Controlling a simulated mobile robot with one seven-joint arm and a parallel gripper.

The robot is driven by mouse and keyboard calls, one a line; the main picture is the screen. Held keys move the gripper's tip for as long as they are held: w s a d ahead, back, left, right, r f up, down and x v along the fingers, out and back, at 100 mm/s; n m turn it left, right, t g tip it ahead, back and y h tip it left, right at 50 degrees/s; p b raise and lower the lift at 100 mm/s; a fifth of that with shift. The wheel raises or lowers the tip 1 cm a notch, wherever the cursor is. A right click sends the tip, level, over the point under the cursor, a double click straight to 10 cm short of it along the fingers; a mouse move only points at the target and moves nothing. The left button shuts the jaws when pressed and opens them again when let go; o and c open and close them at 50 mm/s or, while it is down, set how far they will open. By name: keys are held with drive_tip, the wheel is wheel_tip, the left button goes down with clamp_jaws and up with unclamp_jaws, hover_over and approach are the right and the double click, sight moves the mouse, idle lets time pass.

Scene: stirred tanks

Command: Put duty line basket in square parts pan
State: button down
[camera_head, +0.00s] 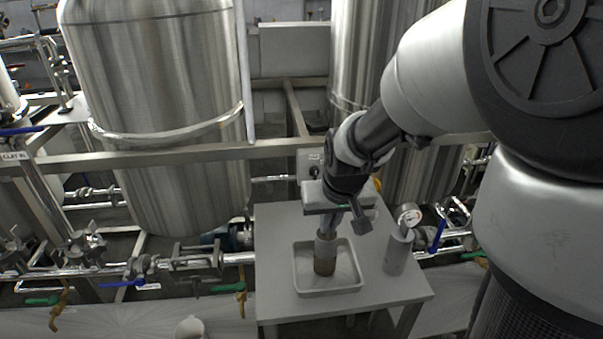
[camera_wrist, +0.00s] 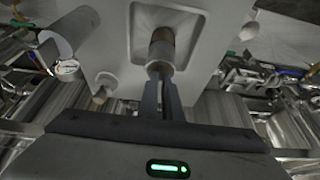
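The basket (camera_head: 325,255) is a small upright cylinder, grey above and brown below. It is inside the outline of the square parts pan (camera_head: 299,279), a shallow grey tray on a small table. I cannot tell if its foot touches the pan floor. My gripper (camera_head: 328,233) comes down from above, its fingers close together at the basket's top end. In the wrist view the fingers (camera_wrist: 160,78) are nearly together and meet the near end of the basket (camera_wrist: 161,50), with the pan (camera_wrist: 134,50) around it. The exact contact is partly hidden.
A grey cylinder (camera_head: 397,254) with a round gauge (camera_head: 409,214) stands on the table (camera_head: 390,296) right of the pan. Large steel tanks (camera_head: 165,110) and a horizontal rail (camera_head: 190,155) stand behind. Pipes with valves run left and right. The table's front strip is clear.

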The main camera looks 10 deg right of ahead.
drive_tip(key=shift+f, duration=0.2)
drive_tip(key=c, duration=1.9)
unclamp_jaws()
drive_tip(key=shift+c, duration=0.2)
drive_tip(key=shift+r, duration=0.1)
drive_tip(key=shift+r, duration=0.3)
drive_tip(key=p+v, duration=0.2)
drive_tip(key=v, duration=0.9)
drive_tip(key=s+r+t, duration=0.1)
drive_tip(key=s+r, duration=0.3)
drive_tip(key=s, duration=0.9)
drive_tip(key=shift+s+d, duration=0.25)
drive_tip(key=shift+s, duration=0.05)
